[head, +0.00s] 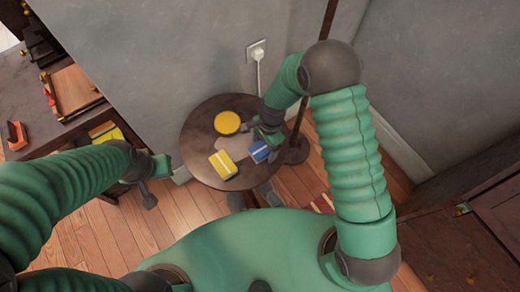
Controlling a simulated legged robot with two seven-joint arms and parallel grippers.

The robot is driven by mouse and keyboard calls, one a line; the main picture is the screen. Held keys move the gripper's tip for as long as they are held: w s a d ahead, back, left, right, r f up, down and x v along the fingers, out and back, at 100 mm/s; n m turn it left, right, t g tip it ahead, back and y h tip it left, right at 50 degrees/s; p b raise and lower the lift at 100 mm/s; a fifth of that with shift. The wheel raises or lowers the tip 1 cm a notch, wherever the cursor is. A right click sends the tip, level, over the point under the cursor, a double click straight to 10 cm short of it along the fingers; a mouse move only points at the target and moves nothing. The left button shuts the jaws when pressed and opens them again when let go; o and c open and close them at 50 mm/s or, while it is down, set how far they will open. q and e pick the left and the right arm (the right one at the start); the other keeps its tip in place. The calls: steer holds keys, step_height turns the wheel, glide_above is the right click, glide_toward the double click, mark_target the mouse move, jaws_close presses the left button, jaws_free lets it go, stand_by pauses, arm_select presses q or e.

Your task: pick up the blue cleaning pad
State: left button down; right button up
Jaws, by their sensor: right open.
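The blue cleaning pad (260,152) lies on the right part of a small round dark table (196,150). It is small in view, with a pale band or edge. My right gripper (258,138) is open just above and behind the pad in the picture, partly covering it. I cannot tell if the fingers touch it. My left gripper (152,184) hangs low to the left of the table, away from the pad. Its jaws are too unclear to read.
A yellow round object (227,122) and a yellow pad with a white band (223,164) also lie on the round table. A pole (298,125) stands at its right edge. A wooden desk (50,90) is at the left. A wall (180,50) closes the back.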

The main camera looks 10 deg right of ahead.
mark_target(263, 151)
steer(key=shift+d, duration=0.15)
steer(key=shift+a, duration=0.35)
steer(key=c, duration=0.9)
steer(key=shift+d, duration=0.2)
steer(key=c, duration=0.7)
steer(key=shift+r, duration=0.6)
steer(key=r, duration=0.1)
steer(key=s+r+p, duration=0.1)
steer(key=shift+r, duration=0.35)
steer(key=s, duration=0.5)
steer(key=s+r, duration=0.1)
steer(key=s, duration=0.4)
steer(key=s+d, duration=0.1)
steer(key=s, duration=0.4)
steer(key=shift+r, duration=0.15)
